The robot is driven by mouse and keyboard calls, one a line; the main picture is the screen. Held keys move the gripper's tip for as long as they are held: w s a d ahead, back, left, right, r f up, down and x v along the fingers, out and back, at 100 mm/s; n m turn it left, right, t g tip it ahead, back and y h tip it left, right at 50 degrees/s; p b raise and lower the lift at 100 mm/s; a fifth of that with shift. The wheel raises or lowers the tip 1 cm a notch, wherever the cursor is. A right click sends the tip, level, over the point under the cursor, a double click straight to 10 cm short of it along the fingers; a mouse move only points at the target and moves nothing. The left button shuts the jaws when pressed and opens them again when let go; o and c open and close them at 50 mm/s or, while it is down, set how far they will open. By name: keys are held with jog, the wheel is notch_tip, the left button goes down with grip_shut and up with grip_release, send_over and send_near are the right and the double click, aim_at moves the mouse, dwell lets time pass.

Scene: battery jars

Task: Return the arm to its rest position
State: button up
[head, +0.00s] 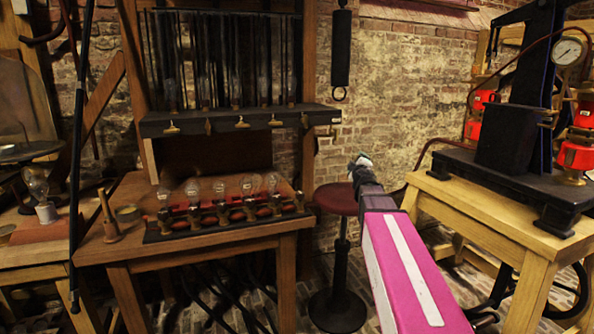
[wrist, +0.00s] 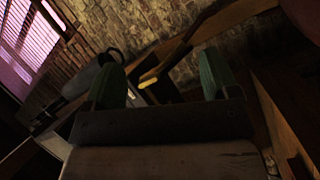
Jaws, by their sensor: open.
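My arm, pink with a white stripe, reaches up from the lower right in the head view. My gripper (head: 362,162) is at its far end, in front of the brick wall and above a round red stool as the picture lies. In the wrist view my gripper (wrist: 160,80) shows two greenish fingers held wide apart. I see nothing held between them. The scene behind the fingers is dark and tilted.
A wooden bench (head: 120,255) with a row of glass bulbs stands left. A dark shelf (head: 225,122) is above it. The red stool (head: 337,198) is in the middle. A wooden table (head: 480,215) with a black machine and a gauge (head: 568,50) stands right.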

jog(key=s+d+f+m+g+h, duration=0.1)
jog(key=s+f+m+g+h, duration=0.2)
jog(key=f, duration=0.4)
jog(key=s+d+f+m+g+h, duration=0.1)
jog(key=s+d+f+m+g, duration=0.2)
jog(key=f, duration=0.5)
jog(key=s+a+f+m+g+y, duration=0.2)
jog(key=s+a+f+g, duration=0.1)
jog(key=s+f, duration=0.4)
jog(key=s+a+f+m+g+y, duration=0.1)
jog(key=s+a+f+g+y, duration=0.1)
jog(key=s+a+f+g, duration=0.2)
jog(key=s+a+f+m+g+y, duration=0.2)
jog(key=s+a+f+g, duration=0.2)
jog(key=s+f, duration=0.6)
jog(key=s+g, duration=0.1)
jog(key=s, duration=0.3)
jog(key=shift+f+m, duration=0.3)
jog(key=shift+f, duration=0.05)
